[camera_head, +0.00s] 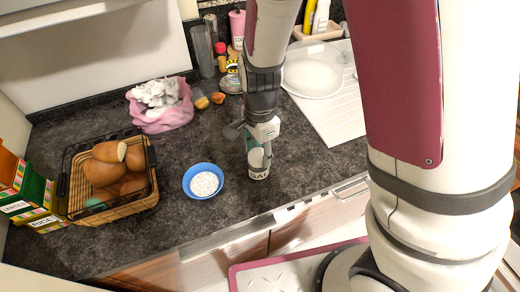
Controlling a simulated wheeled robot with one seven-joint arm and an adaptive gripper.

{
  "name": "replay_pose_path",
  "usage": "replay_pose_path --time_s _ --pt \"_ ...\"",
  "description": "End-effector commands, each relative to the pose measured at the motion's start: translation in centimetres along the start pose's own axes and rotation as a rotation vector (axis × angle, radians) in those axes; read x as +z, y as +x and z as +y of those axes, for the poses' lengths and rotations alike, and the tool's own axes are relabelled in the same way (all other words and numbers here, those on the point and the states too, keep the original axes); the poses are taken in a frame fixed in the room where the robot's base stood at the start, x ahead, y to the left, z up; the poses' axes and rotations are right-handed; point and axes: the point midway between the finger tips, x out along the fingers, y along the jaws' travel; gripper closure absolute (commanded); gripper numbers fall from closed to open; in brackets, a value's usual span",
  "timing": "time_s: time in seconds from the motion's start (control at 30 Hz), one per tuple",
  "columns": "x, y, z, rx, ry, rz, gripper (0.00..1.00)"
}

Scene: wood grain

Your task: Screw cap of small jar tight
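A small white jar (258,172) with dark lettering, of which "SAL" can be read, stands upright on the dark counter near its front edge. My gripper (260,148) points down at the jar's top, with its fingers over or beside the upper part. The gripper covers much of the jar's top, so I cannot make out the cap or how it sits. I cannot tell whether the fingers touch the jar or how far apart they are.
A blue bowl (187,181) of white grains is left of the jar. Further left is a wicker basket (110,212) of potatoes. A pink bag (165,121) and several bottles stand behind. A white drainboard (335,110) lies to the right. The counter just around the jar is clear.

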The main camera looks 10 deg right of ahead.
Motion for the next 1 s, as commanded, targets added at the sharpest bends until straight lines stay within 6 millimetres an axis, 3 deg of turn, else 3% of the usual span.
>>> replay_pose_path --time_s 0.03,0.13,0.17,1.0 --pt "0.0 0.0 0.01 0.0 0.0 0.0 0.7" --pt "0.0 0.0 0.0 0.0 0.0 0.0 0.93" --pt "0.0 0.0 0.01 0.0 0.0 0.0 0.95" --pt "0.0 0.09 0.0 0.0 0.0 0.0 0.95"
